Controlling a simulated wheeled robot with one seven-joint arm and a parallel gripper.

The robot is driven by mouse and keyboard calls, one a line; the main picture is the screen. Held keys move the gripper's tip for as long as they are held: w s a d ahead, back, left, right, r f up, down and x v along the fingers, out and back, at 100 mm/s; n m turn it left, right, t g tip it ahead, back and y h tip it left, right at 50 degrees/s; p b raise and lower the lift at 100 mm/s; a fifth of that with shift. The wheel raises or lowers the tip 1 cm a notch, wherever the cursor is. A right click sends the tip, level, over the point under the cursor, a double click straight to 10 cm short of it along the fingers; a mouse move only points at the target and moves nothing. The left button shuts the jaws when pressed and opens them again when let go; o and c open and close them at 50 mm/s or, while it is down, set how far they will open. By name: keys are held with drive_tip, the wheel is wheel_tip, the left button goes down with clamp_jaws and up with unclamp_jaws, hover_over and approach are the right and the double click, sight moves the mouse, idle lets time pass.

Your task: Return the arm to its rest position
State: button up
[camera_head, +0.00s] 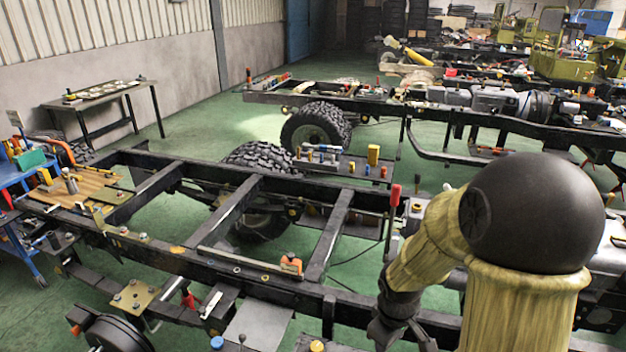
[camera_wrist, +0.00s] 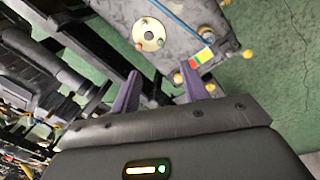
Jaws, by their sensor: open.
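My gripper (camera_wrist: 159,80) shows in the wrist view with its two purple fingers apart. Nothing is held between them. Behind the fingers are dark chassis parts and a grey plate (camera_wrist: 178,48) with a round pale disc (camera_wrist: 149,34) on it. In the head view my arm stands at the lower right, with a black rounded joint and yellowish links. It bends down to a dark wrist over the near chassis frame (camera_head: 215,256). The fingertips cannot be made out in the head view.
A red-handled lever (camera_head: 394,205) stands upright close left of my arm. A small shelf with bottles and a yellow block (camera_head: 374,154) lies behind the near frame. A second chassis (camera_head: 345,103) stands further back. Green floor (camera_head: 190,125) is open between the wall table (camera_head: 105,91) and the frames.

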drive_tip(key=s+a+r+m+t, duration=0.1)
drive_tip(key=s+r+m, duration=0.4)
drive_tip(key=m, duration=0.3)
drive_tip(key=shift+s+r+y, duration=0.25)
drive_tip(key=shift+y, duration=0.15)
idle(1.6)
drive_tip(key=shift+c, duration=1)
drive_tip(key=shift+w, duration=0.15)
